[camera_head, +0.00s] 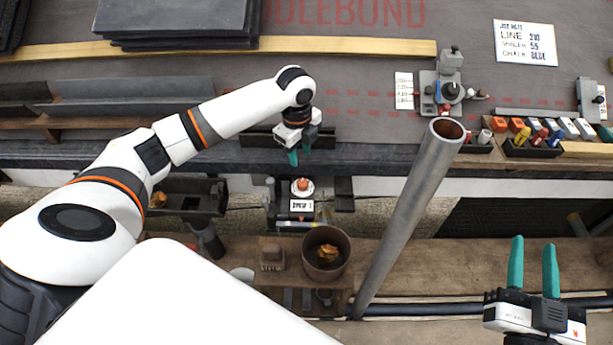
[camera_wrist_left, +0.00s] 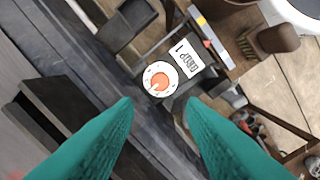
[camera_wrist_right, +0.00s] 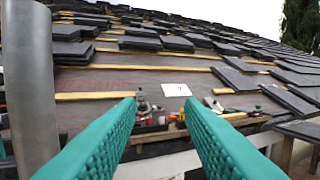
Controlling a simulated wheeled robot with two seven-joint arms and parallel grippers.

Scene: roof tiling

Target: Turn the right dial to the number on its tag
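An orange dial knob (camera_head: 303,186) on a round white face sits on a dark mount just below the roof's edge. In the left wrist view the dial (camera_wrist_left: 159,82) shows a pale pointer mark and small marks around its rim, too small to read. Its white tag (camera_wrist_left: 183,57) appears to read "DROP 1"; the tag is also below the dial in the head view (camera_head: 301,205). My left gripper (camera_head: 299,158) is open and empty, just above the dial and apart from it. My right gripper (camera_head: 533,245) is open and empty, far to the right.
A grey pipe (camera_head: 410,215) slants up between my arms. A bucket (camera_head: 326,253) stands on the wooden plank below the dial. A grey device (camera_head: 449,88), a job note (camera_head: 525,42) and small coloured items lie on the roof at right.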

